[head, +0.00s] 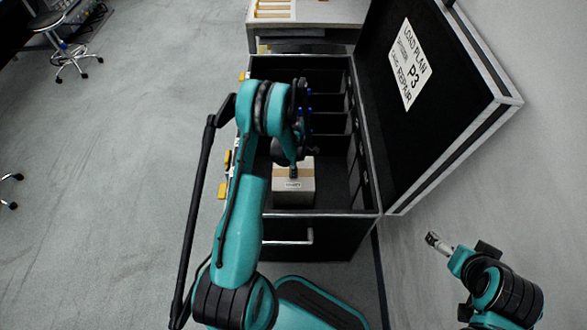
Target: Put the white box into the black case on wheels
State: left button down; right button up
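The white box (293,190), with a tan tape strip and a small label, is inside the near part of the open black case (335,180). Whether it rests on the case floor or hangs a little above it, I cannot tell. My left gripper (293,170) points down at the top of the box, with its arm reaching over the case. The arm partly covers it, and whether its fingers are open or closed on the box is not clear. My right gripper (436,241) is outside the case at the lower right, away from the box; its fingers are too small to read.
The case's raised lid (440,130), with a white load plan sheet (410,65), stands along the right side. Dividers (318,133) split the far part of the case. A bench with a tray (275,8) is behind it.

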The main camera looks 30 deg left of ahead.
pick_arm(q)
jog(key=shift+f, duration=0.1)
jog(key=c, duration=1)
grip_release()
jog(key=shift+o, duration=0.2)
